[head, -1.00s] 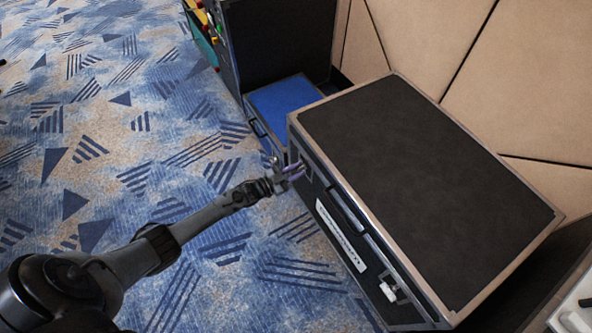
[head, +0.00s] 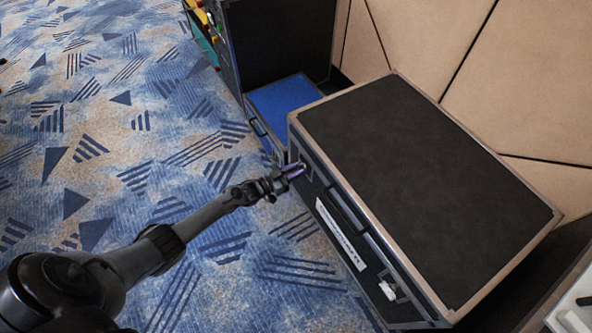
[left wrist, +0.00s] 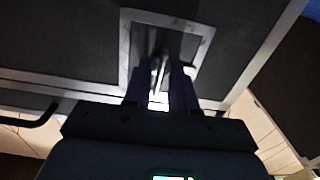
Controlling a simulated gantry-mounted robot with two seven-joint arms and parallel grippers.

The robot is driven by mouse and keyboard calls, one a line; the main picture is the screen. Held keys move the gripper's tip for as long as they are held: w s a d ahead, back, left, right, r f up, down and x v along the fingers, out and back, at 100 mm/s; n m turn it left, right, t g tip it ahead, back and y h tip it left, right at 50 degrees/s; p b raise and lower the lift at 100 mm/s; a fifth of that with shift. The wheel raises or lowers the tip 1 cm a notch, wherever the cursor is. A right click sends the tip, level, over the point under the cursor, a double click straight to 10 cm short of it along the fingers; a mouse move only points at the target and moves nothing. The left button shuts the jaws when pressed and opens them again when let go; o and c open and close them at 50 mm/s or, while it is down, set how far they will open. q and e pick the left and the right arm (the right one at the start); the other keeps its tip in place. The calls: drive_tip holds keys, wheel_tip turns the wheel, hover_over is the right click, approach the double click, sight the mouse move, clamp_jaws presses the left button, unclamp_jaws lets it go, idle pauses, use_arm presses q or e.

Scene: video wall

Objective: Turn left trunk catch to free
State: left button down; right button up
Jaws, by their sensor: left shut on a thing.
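The black trunk (head: 420,170) with metal edging stands closed at the right in the head view. Its left catch (left wrist: 158,70) sits in a metal-framed recess, shown dark in the left wrist view. My left gripper (head: 296,171) is at the trunk's front face near its left end. In the left wrist view my left gripper (left wrist: 160,98) has its two fingers either side of the catch, shut on it. The fingers hide part of the catch, and its exact angle is hard to tell. My right gripper is not in view.
A second white latch (head: 387,291) is at the right end of the trunk's front, with a handle and white label (head: 340,233) between. A blue-topped case (head: 282,103) stands behind left. Patterned carpet is clear at left. A panelled wall (head: 520,90) is behind.

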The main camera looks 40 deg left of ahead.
use_arm(q)
drive_tip(key=c, duration=1.3)
unclamp_jaws()
drive_tip(key=shift+o, duration=0.2)
drive_tip(key=p+v, duration=0.4)
drive_tip(key=v, duration=0.6)
drive_tip(key=shift+s+a, duration=0.2)
drive_tip(key=shift+s, duration=0.15)
